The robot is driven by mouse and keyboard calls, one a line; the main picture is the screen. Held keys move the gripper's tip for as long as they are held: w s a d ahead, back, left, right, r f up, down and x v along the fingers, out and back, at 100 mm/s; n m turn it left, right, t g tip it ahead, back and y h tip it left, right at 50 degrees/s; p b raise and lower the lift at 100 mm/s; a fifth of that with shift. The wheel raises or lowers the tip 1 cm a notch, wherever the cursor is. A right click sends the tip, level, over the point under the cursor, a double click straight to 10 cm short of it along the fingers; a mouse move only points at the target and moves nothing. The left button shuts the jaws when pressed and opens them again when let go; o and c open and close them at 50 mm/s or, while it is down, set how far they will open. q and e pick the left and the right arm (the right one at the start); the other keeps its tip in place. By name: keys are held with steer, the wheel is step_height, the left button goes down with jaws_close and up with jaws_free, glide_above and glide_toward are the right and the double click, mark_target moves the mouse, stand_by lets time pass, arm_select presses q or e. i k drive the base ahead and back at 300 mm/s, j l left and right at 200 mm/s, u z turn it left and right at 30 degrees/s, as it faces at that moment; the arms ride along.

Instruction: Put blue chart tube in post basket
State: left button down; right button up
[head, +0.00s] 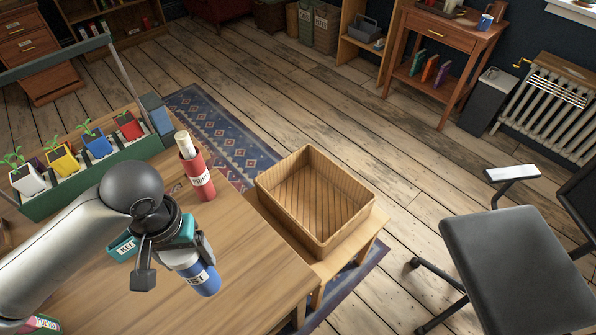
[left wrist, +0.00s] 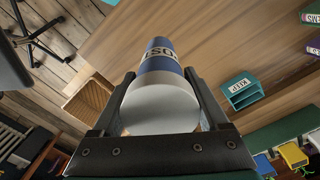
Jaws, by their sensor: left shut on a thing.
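My left gripper (head: 176,246) is shut on the blue chart tube (head: 203,278), a blue cylinder with a white lettered label and a pale end cap. In the head view the tube hangs tilted over the front part of the wooden table. In the left wrist view the tube (left wrist: 160,85) lies between the two fingers, its pale end towards the camera. The post basket (head: 343,243), a square woven wooden basket, stands empty on a low stand to the right of the table. It shows at the left in the left wrist view (left wrist: 88,100). My right gripper is not in view.
A red tube (head: 198,178) with a rolled paper stands on the table near the basket. A green planter (head: 75,187) with several small potted plants is at the table's back left. A teal box (head: 122,245) is behind my gripper. A black chair (head: 515,265) stands right of the basket.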

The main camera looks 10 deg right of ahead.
mark_target(313, 207)
steer(key=i+l, duration=0.15)
steer(key=l, duration=0.2)
steer(key=i+l, duration=0.15)
steer(key=l, duration=0.2)
steer(key=i+l, duration=0.2)
steer(key=l, duration=0.15)
steer(key=i+l, duration=0.15)
steer(key=l, duration=0.15)
